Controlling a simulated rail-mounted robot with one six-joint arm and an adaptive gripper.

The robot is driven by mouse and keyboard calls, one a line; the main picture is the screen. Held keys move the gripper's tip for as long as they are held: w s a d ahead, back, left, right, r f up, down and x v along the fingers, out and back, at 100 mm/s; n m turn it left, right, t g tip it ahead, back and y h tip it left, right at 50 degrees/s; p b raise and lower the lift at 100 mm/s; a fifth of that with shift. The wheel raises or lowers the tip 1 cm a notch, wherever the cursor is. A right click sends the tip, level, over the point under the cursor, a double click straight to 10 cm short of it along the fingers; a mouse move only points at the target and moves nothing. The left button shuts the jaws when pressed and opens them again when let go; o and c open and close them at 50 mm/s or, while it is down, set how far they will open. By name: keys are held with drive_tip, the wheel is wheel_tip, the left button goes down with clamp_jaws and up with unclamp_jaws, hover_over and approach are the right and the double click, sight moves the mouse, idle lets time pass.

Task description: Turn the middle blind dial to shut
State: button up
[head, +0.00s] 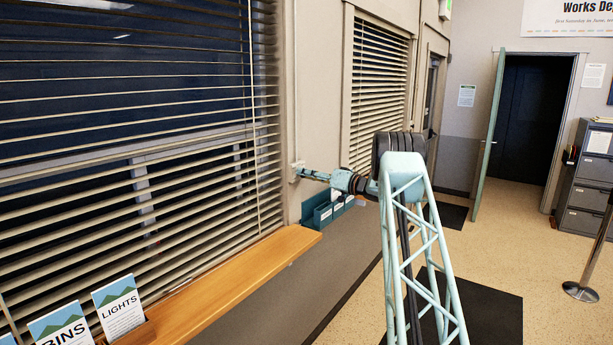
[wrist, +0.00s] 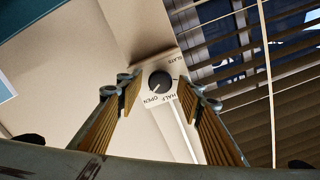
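A dark round dial (wrist: 160,82) on a pale wall plate shows in the wrist view, with the words SLATS, HALF and OPEN around it, upside down. A light mark on the knob seems to point down-left, toward OPEN. In the head view the plate (head: 296,169) is on the wall strip between two windows, and the dial itself is hidden or too small to make out. My gripper (wrist: 160,91) is open, its fingers on either side of the dial in the picture; contact is not visible. In the head view my gripper (head: 306,173) reaches left to the plate.
The near blind (head: 120,130) has tilted slats with dark glass between them. A farther blind (head: 377,85) hangs beyond. A wooden sill (head: 220,284) with leaflet cards (head: 118,306) runs below. A blue-green wall holder (head: 322,214) sits just below my gripper. Open floor lies right.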

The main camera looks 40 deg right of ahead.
drive_tip(key=shift+c, duration=0.7)
drive_tip(key=c, duration=0.7)
drive_tip(key=shift+n, duration=0.5)
drive_tip(key=n+b, duration=0.5)
drive_tip(key=n, duration=0.2)
drive_tip(key=n+b, duration=0.5)
drive_tip(key=n, duration=0.3)
drive_tip(key=n+b, duration=0.5)
drive_tip(key=n, duration=0.2)
drive_tip(key=shift+a+f+n+b, duration=0.15)
drive_tip(key=shift+a+n+b, duration=0.1)
drive_tip(key=shift+n+b, duration=0.15)
